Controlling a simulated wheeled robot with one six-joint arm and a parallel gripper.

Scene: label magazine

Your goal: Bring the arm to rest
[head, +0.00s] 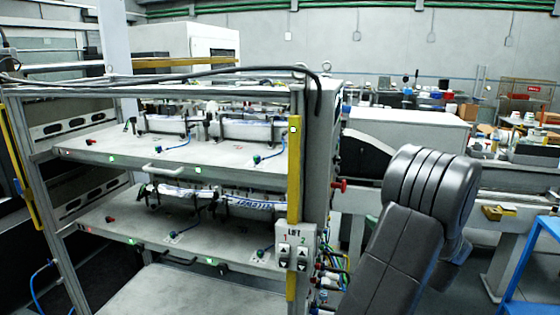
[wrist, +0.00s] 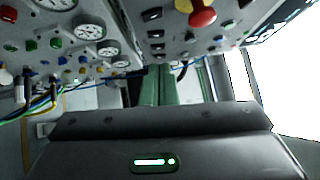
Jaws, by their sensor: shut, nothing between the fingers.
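My arm (head: 405,225) shows in the head view as dark grey links at the lower right, bent at a thick ribbed joint. Its end is out of that picture. In the wrist view my gripper (wrist: 160,70) shows as two greenish fingers side by side at the centre, beyond the dark housing with a green light. The fingers are shut with nothing seen between them. A grey panel with white dials (wrist: 88,28), coloured buttons and a red knob (wrist: 203,17) fills the upper part of the wrist view.
A metal rack (head: 120,235) with stacked pull-out shelves stands left and centre in the head view. A lift button box (head: 297,247) and cables are on its right post, close to my arm. A cluttered bench (head: 520,150) and blue frame (head: 528,265) are at right.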

